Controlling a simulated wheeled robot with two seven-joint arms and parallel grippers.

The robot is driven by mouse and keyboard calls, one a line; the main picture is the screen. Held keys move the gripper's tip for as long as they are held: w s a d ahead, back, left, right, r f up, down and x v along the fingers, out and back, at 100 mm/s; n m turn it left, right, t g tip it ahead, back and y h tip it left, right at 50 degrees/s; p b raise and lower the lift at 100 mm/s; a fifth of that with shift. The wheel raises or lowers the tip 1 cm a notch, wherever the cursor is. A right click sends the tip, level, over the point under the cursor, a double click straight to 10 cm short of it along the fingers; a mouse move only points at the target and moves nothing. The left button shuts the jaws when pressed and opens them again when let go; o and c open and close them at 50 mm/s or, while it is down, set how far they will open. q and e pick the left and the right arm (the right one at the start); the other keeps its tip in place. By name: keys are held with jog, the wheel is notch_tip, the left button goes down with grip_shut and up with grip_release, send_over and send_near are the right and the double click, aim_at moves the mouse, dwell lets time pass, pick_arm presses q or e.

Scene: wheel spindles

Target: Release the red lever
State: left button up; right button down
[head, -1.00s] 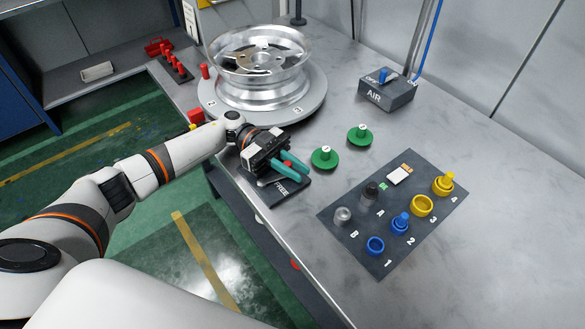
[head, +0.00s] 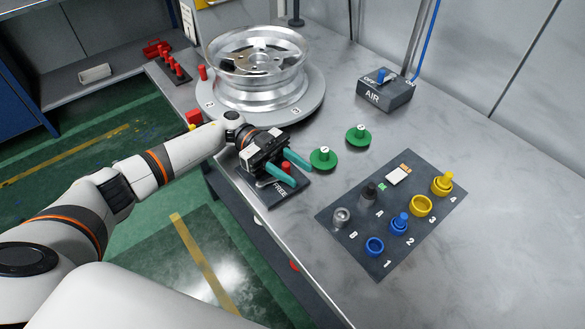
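The red lever's knob (head: 286,167) shows on a dark base plate (head: 290,190) marked FREE, near the table's left edge. My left gripper (head: 289,169) comes in from the left above this plate. Its two teal fingers are spread apart, and the red knob shows between them. I cannot tell whether a finger touches it. The gripper body hides part of the lever and plate. My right gripper is not in view.
A silver wheel (head: 258,65) sits on a round grey turntable (head: 305,108) behind the gripper. Two green knobs (head: 323,158) stand right of it. A dark panel (head: 380,258) holds blue, yellow and grey parts. An AIR switch box (head: 386,95) stands behind. The right tabletop is clear.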

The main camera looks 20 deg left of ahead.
pick_arm(q)
notch_tip(320, 180, up, 10)
dwell(0.4)
jog(key=shift+f, duration=0.15)
